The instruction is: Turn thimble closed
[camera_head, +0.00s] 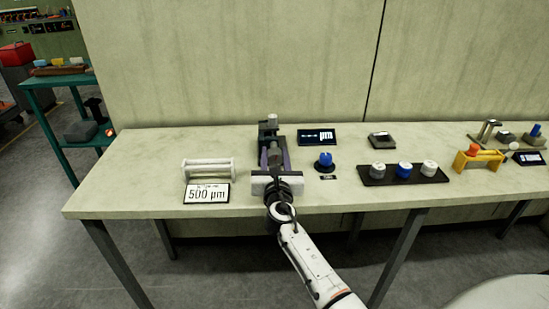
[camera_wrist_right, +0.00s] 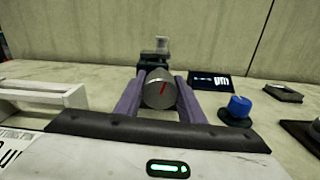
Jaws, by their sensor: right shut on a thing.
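The thimble (camera_wrist_right: 160,90) is a grey metal cylinder with a red mark on its end face, seen in the right wrist view. It belongs to a dark micrometer fixture (camera_head: 268,130) on the bench, whose upper part also shows in the right wrist view (camera_wrist_right: 154,62). My right gripper (camera_wrist_right: 158,98) has a purple finger on each side of the thimble and is shut on it. In the head view my right gripper (camera_head: 275,160) reaches in from the front and hides part of the fixture. My left gripper is not in view.
A dark display (camera_head: 316,137) stands behind a blue knob (camera_head: 324,160) right of the fixture. A white rack (camera_head: 207,169) and a "500 µm" sign (camera_head: 207,194) are at left. A black tray (camera_head: 378,181) holds several capped spools. Bare bench (camera_head: 130,180) lies at far left.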

